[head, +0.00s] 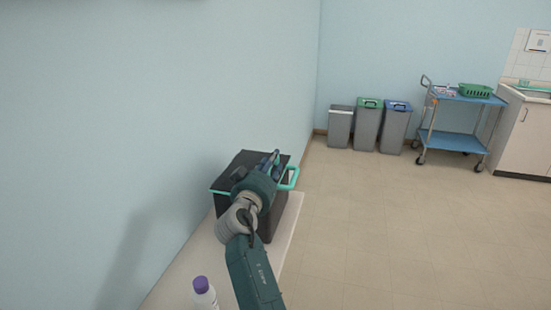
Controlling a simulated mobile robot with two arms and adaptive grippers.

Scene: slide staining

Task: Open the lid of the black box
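The black box (277,213) stands on a pale table against the wall, left of the picture's middle. Its dark lid (243,161) looks shut and has a teal trim. A teal loop handle (291,178) sticks out at the box's right side. My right gripper (273,160) is over the lid's right part, close to the handle. My arm and gripper hide the middle of the box. I cannot tell whether the fingers touch the lid or how far apart they are. My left gripper does not show.
A bottle with a purple cap (201,285) stands on the pale table (291,222) near the front. Grey bins (366,129) and a blue trolley (452,140) with a green basket (475,91) stand at the back. The floor to the right is clear.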

